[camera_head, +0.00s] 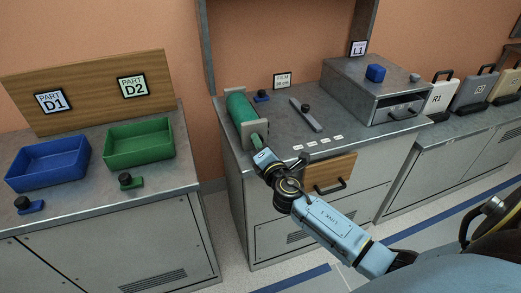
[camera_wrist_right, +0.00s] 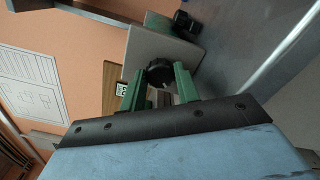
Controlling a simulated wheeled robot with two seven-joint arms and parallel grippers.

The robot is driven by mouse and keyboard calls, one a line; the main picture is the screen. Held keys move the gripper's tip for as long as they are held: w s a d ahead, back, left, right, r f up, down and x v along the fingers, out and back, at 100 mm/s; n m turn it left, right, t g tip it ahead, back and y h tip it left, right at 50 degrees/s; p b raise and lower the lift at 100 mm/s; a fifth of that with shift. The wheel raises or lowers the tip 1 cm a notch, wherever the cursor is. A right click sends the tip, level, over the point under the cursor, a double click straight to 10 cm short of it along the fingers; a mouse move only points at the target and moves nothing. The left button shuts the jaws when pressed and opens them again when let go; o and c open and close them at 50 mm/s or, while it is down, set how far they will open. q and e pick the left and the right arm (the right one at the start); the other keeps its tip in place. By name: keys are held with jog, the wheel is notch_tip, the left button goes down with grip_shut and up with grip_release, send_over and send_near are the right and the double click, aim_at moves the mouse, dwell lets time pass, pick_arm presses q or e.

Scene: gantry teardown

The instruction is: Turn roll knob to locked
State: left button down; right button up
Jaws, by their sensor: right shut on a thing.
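The green roll (camera_head: 240,108) lies between two grey end plates at the left end of the middle counter. The black roll knob (camera_wrist_right: 159,72) sits on the near grey end plate (camera_wrist_right: 155,47) in the right wrist view. My right gripper (camera_head: 258,143) reaches the front of the roll from the lower right. In the wrist view its green fingers (camera_wrist_right: 160,86) stand on either side of the knob and are shut on it. The gripper hides the knob in the head view, and no locked mark can be read. My left gripper is not in view.
A grey bar with a black knob (camera_head: 307,115) and a small blue part with a black knob (camera_head: 262,96) lie on the counter. A metal box with a blue knob (camera_head: 375,73) stands right. Blue (camera_head: 48,165) and green (camera_head: 139,143) bins stand on the left counter.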

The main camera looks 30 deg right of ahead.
jog(key=m+b, duration=0.1)
jog(key=m, duration=0.2)
jog(key=shift+f, duration=0.1)
jog(key=shift+m, duration=0.9)
jog(key=shift+m+b, duration=0.4)
jog(key=shift+m, duration=0.7)
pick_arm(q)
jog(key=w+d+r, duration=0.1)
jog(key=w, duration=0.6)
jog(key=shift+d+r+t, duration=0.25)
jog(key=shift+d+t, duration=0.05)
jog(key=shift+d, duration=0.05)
pick_arm(e)
jog(key=shift+m, duration=1.3)
jog(key=o, duration=1)
jog(key=shift+c, duration=0.2)
